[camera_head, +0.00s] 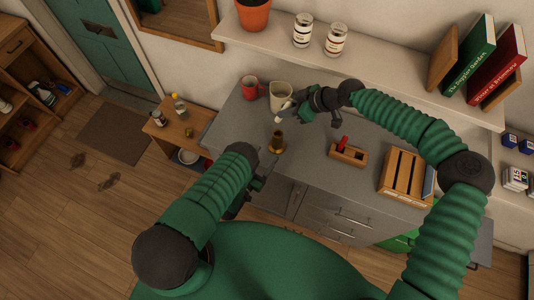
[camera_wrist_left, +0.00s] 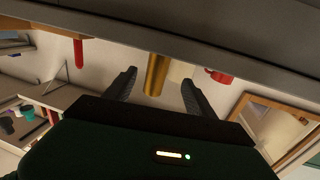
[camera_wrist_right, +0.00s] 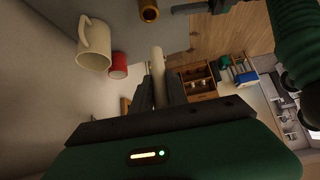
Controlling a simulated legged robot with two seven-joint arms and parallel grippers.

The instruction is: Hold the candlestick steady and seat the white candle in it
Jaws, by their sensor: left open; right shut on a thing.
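The brass candlestick (camera_head: 278,143) stands on the grey counter near its front edge. It shows between the open fingers of my left gripper (camera_wrist_left: 159,77) in the left wrist view (camera_wrist_left: 156,74), with gaps on both sides; contact is not visible. In the head view my forearm mostly hides that gripper. My right gripper (camera_wrist_right: 160,82) is shut on the white candle (camera_wrist_right: 158,66), which projects beyond the fingertips. In the head view the candle (camera_head: 279,118) is tilted, above and behind the candlestick and apart from it. The candlestick's open top (camera_wrist_right: 149,14) faces the right wrist camera.
A cream mug (camera_head: 281,97) and a red mug (camera_head: 249,87) stand behind the candlestick. A wooden holder (camera_head: 348,155) with a red candle (camera_head: 343,143) and a wooden crate (camera_head: 406,176) are to the right. A shelf (camera_head: 375,72) overhangs the counter's back.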

